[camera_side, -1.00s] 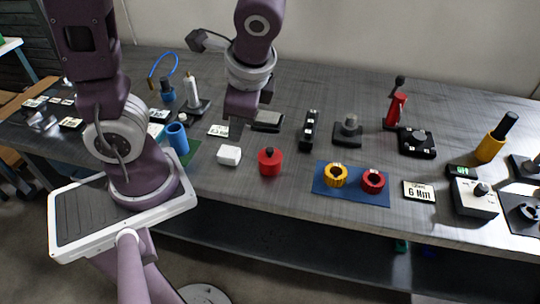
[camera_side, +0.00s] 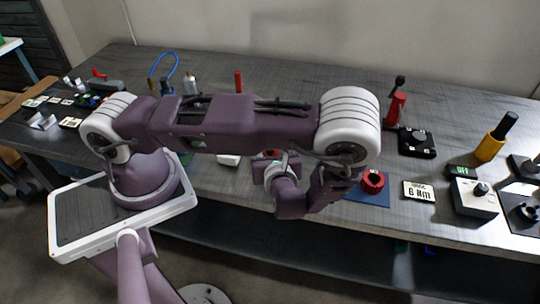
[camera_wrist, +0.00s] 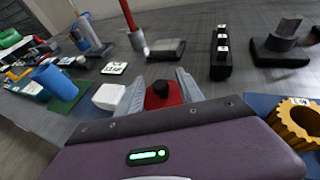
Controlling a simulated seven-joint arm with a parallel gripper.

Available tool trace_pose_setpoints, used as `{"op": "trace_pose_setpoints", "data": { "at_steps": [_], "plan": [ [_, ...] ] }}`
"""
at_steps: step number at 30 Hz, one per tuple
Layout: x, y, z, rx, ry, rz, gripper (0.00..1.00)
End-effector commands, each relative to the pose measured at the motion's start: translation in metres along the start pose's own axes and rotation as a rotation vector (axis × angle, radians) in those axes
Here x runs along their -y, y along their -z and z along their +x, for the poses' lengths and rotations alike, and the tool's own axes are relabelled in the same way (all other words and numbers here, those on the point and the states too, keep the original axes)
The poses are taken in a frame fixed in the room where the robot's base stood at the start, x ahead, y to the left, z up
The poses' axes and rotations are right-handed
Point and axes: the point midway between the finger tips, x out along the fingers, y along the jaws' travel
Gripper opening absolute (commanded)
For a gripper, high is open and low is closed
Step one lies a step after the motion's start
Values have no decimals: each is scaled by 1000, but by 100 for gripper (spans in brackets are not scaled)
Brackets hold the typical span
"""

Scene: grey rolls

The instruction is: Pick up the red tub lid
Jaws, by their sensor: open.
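The red tub (camera_wrist: 173,95) with its lid and dark round knob (camera_wrist: 160,88) stands on the bench. In the wrist view it sits between the two grey fingers of my gripper (camera_wrist: 158,90), which is open. The fingers flank the lid, and I cannot tell whether they touch it. The lower part of the tub is hidden by my gripper's body. In the side view only a sliver of red (camera_side: 272,153) shows behind my arm, and the fingertips are hidden.
A white block (camera_wrist: 108,97) stands close left of the tub. A tall red rod (camera_wrist: 129,15) rises behind.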

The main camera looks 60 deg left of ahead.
Motion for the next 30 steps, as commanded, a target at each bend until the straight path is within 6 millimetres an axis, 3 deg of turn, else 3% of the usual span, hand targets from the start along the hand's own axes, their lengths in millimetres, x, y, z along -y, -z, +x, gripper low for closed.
{"op": "trace_pose_setpoints", "data": {
  "at_steps": [8,12,15,25,30],
  "plan": [
    [0,0,6,-1,0,-1,42],
    [0,0,5,-1,0,-1,15],
    [0,0,5,-1,-1,-1,0],
    [0,-3,4,-1,-1,-2,0],
    [0,-28,-5,-2,0,-4,0]
  ]
}}
